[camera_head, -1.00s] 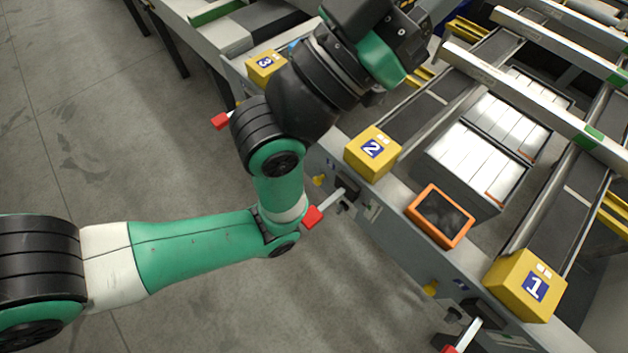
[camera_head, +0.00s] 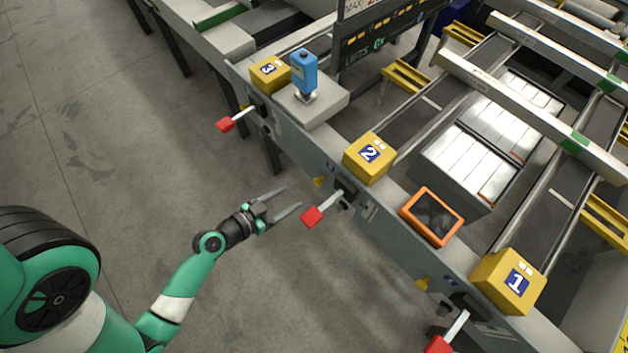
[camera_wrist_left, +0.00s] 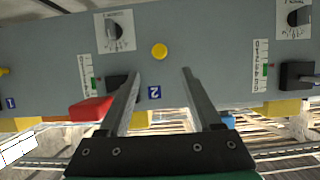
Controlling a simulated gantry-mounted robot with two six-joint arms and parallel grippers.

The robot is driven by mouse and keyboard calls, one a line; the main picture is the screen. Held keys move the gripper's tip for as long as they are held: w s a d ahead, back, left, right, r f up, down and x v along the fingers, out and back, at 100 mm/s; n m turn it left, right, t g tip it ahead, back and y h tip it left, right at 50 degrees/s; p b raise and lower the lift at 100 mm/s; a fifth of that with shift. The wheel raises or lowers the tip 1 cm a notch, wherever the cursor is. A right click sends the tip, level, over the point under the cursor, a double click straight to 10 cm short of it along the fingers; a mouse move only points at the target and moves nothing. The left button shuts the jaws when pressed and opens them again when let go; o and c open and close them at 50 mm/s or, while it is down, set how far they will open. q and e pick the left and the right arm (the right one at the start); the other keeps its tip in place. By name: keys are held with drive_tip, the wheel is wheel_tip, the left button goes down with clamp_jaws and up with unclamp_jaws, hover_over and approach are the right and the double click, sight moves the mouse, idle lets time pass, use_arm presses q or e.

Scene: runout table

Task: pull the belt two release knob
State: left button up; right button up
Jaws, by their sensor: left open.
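The belt two release knob is a small yellow knob (camera_head: 319,182) on the grey side panel below the yellow block marked 2 (camera_head: 370,157). In the left wrist view the round yellow knob (camera_wrist_left: 159,51) lies beyond the fingertips, in line with the gap between them. My left gripper (camera_head: 292,198) is open and empty, in front of the panel and apart from the knob. Its two fingers also show in the left wrist view (camera_wrist_left: 159,73). My right gripper is not in view.
A red-tipped lever (camera_head: 312,217) sticks out close beside my left gripper; its red end (camera_wrist_left: 92,110) is by the left finger in the wrist view. Similar levers stand at belts 3 (camera_head: 225,125) and 1 (camera_head: 438,344). An orange-framed screen (camera_head: 432,216) is above. The floor in front is clear.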

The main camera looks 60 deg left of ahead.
sight(316, 183)
use_arm(q)
drive_tip(key=x, duration=1.1)
drive_tip(key=shift+w+r+b, duration=0.1)
drive_tip(key=shift+w+b, duration=0.05)
drive_tip(key=shift+b, duration=0.15)
drive_tip(key=shift+c, duration=0.2)
clamp_jaws()
idle(0.5)
